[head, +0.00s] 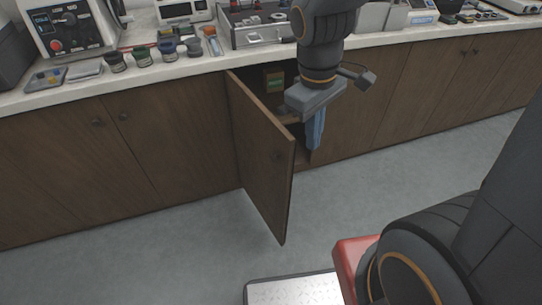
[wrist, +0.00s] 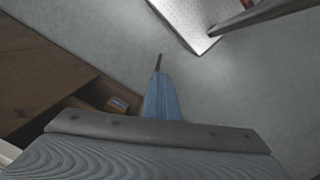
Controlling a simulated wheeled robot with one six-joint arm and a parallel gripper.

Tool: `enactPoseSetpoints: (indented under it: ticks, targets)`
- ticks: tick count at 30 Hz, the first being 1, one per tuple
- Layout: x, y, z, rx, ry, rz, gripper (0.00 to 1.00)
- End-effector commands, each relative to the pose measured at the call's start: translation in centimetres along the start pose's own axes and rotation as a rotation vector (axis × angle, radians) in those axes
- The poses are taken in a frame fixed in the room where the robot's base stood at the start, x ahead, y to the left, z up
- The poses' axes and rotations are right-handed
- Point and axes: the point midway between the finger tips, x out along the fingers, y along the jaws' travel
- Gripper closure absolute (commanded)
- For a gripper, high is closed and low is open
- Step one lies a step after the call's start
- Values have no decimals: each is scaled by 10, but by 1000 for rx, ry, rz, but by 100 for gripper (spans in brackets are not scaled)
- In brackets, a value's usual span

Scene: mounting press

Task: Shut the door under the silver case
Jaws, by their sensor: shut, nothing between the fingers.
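The silver case (head: 262,37) stands on the counter top in the head view. Below it, the brown wooden door (head: 262,160) stands wide open, hinged at its left edge and jutting out over the floor. My gripper (head: 315,145) points down in front of the cabinet opening, to the right of the door's free edge. Its blue fingers are shut and empty, and they show in the wrist view (wrist: 162,98). A gap shows between the fingers and the door in the head view. I cannot clearly make out the door in the wrist view.
The closed cabinet doors (head: 165,135) on both sides are flush. The counter (head: 130,75) above holds instruments and small jars.

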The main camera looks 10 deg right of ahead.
Motion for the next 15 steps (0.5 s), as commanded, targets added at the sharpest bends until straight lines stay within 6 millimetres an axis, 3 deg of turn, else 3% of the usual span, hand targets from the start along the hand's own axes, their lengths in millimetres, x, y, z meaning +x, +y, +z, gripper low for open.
enactPoseSetpoints:
  ticks: [3, 9, 15]
  targets:
    - [5, -22, -42, -467, -33, 51, 100]
    - [6, -56, -91, -1079, -96, 121, 100]
    - [6, -73, -111, -1335, -132, 152, 100]
